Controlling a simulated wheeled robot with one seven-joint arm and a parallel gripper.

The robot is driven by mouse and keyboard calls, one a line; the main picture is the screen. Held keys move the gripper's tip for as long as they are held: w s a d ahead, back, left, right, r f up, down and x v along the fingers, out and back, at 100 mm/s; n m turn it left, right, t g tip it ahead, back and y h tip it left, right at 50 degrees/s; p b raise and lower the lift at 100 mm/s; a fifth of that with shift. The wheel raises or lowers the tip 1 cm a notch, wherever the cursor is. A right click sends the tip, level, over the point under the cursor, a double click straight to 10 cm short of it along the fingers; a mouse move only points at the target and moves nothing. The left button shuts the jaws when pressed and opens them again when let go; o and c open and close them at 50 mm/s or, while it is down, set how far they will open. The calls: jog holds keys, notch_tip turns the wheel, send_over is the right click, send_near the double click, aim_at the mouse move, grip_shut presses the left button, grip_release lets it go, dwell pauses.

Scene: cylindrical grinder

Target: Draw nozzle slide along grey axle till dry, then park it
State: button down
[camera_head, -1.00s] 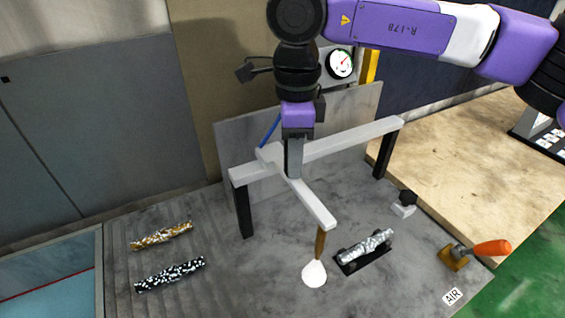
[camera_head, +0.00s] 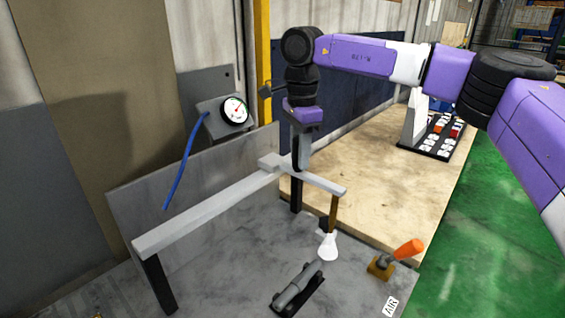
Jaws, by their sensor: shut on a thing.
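My gripper (camera_head: 298,163) is shut on the nozzle slide (camera_head: 318,182), a pale crossbar on the long rail (camera_head: 205,208). The slide is near the rail's right end, by the right black post (camera_head: 296,196). A brown nozzle tube (camera_head: 333,212) hangs from the slide's front end, with a white cone (camera_head: 328,247) below it. The grey axle (camera_head: 297,287) lies in a black cradle on the bench, left of and nearer than the cone. The axle looks plain grey, with no white specks visible.
An orange-handled lever (camera_head: 408,250) stands at right beside an AIR label (camera_head: 390,306). A gauge (camera_head: 235,110) with a blue hose (camera_head: 186,160) is behind the rail. A wooden table (camera_head: 370,190) adjoins at right.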

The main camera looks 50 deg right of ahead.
jog(key=shift+d+r, duration=0.1)
jog(key=shift+d, duration=0.65)
jog(key=c, duration=1.1)
grip_release()
jog(key=shift+r+b, duration=0.55)
jog(key=shift+r, duration=3.3)
